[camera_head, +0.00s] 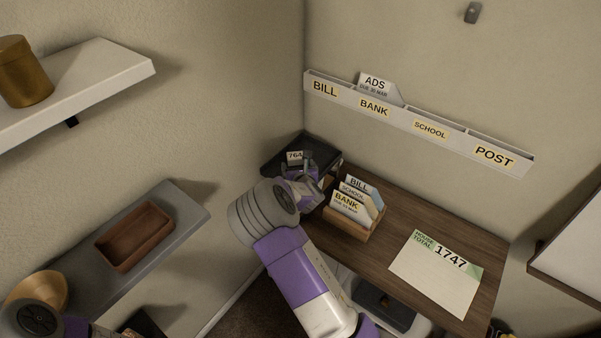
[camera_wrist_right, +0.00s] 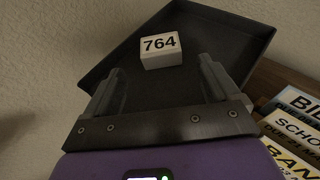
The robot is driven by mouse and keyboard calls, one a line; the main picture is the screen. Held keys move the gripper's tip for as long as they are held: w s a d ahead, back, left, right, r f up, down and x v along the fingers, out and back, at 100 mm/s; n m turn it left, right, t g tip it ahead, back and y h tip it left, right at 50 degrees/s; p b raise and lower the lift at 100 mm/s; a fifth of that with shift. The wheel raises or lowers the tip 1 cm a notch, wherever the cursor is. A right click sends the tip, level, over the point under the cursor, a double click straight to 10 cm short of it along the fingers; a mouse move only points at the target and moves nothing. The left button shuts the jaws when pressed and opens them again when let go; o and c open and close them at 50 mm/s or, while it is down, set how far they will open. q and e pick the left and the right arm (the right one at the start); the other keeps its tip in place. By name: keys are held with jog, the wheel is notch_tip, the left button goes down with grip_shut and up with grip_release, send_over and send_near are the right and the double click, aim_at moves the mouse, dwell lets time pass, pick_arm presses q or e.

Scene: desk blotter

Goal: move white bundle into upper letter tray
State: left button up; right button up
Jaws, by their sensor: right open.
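The white bundle (camera_head: 294,156), a small block marked 764, lies in a dark, shallow tray (camera_head: 272,165) at the back left end of the desk. In the right wrist view the bundle (camera_wrist_right: 161,48) rests inside the tray (camera_wrist_right: 232,42), near its far side. My right gripper (camera_head: 311,163) is over the tray. Its two fingers (camera_wrist_right: 160,68) are spread apart and empty, on the near side of the bundle, with a gap between them and it. In the head view the gripper partly hides the tray. My left gripper is not in view.
A wooden box (camera_head: 350,225) of labelled cards stands right of the tray, close to my right arm. A sheet marked 1747 (camera_head: 437,273) lies on the desk (camera_head: 400,222). A wall rack (camera_head: 420,115) hangs above. A grey shelf (camera_head: 190,208) holds a brown box (camera_head: 133,238).

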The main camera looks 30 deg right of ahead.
jog(key=v, duration=0.6)
jog(key=shift+d, duration=0.1)
dwell(0.4)
